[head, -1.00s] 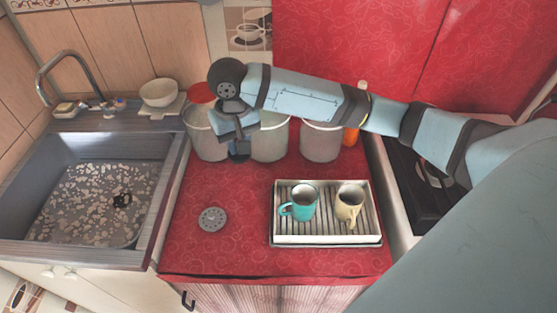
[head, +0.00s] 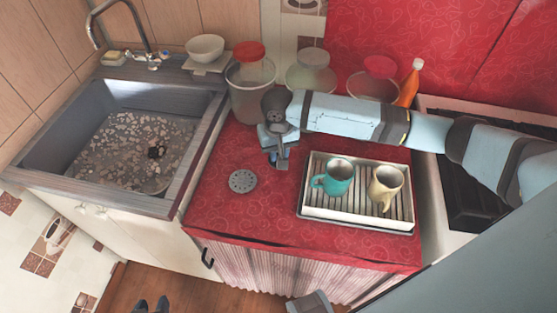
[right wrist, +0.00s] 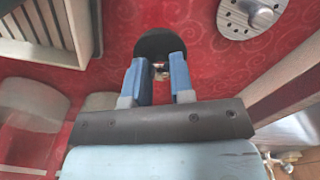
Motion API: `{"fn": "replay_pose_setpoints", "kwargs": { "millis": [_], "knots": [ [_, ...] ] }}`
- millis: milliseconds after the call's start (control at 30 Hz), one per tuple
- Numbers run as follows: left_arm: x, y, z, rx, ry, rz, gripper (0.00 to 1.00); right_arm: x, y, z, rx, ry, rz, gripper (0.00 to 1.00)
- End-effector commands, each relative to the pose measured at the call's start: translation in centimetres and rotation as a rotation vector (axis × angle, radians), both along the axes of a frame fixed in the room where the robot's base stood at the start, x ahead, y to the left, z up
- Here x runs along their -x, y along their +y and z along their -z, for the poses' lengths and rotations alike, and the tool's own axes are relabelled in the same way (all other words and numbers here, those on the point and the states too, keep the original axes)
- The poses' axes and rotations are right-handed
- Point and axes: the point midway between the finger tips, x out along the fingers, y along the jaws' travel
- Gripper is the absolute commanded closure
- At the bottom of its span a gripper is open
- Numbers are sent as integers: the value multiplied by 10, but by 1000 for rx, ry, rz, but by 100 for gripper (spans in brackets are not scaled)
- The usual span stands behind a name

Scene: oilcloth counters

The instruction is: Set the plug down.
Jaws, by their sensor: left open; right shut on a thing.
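The plug (right wrist: 154,42) is a dark round disc in the right wrist view, partly covered by the fingers. My right gripper (right wrist: 160,72) is shut on it. In the head view, my right gripper (head: 280,162) is over the red counter, between the metal strainer disc and the tray; the plug is mostly hidden there. I cannot tell whether the plug touches the counter. My left gripper (head: 151,305) shows only as two dark fingertips, apart and empty, at the bottom edge, low in front of the cabinets.
The strainer disc (head: 243,181) lies left of my right gripper. The tray (head: 358,216) holds a teal mug (head: 337,177) and a yellow mug (head: 385,188). Lidded jars (head: 250,90) stand behind. The sink (head: 62,150) is at left. The counter's front strip is clear.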

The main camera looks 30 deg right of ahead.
Motion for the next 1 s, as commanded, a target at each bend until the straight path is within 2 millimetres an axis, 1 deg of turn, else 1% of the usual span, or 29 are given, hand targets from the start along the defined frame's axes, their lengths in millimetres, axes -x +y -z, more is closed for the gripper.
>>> {"fn": "replay_pose_setpoints", "kwargs": {
  "millis": [200,267,633,667,700,733,767,1000],
  "knots": [
    [0,0,5,1,7,0,57,1,0,32,3,2,-1,100],
    [0,0,5,1,9,0,57,1,0,38,2,2,-1,100],
    [0,2,1,-6,3,5,57,1,0,41,1,2,-1,100],
    [0,3,2,-7,1,6,57,1,0,42,1,2,-1,73],
    [0,3,2,-8,-1,7,57,1,0,42,1,1,-1,64],
    [0,3,2,-8,-1,7,57,1,0,42,1,1,-1,57],
    [0,3,2,-8,-1,7,57,1,0,42,1,1,-1,52],
    [0,2,2,-6,-1,5,57,0,0,42,1,1,-1,52]
  ]
}}
